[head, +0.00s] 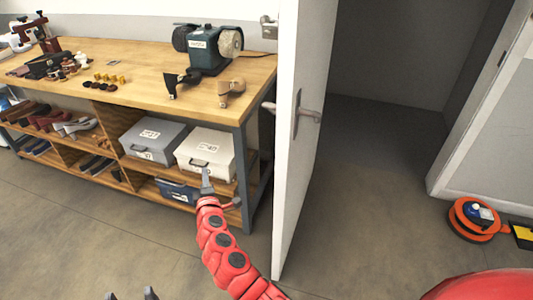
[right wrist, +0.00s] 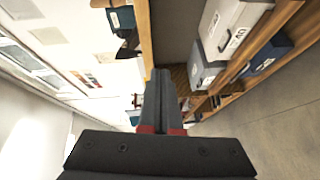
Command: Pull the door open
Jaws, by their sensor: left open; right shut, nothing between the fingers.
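The white door (head: 295,190) stands ajar in the head view, seen nearly edge-on, with the open doorway (head: 385,75) to its right. My right gripper (head: 207,178) is shut and empty, on the left side of the door, in front of the bench shelves and apart from the handle. It also shows shut in the right wrist view (right wrist: 161,78). My left gripper (head: 130,294) is open at the bottom edge, only its fingertips visible.
A wooden workbench (head: 140,88) with a bench grinder (head: 207,48) stands left of the door. Grey boxes (head: 153,140) and shoes (head: 72,125) fill its shelves. An orange cable reel (head: 474,218) lies on the floor right of the doorway. Floor in front of the doorway is clear.

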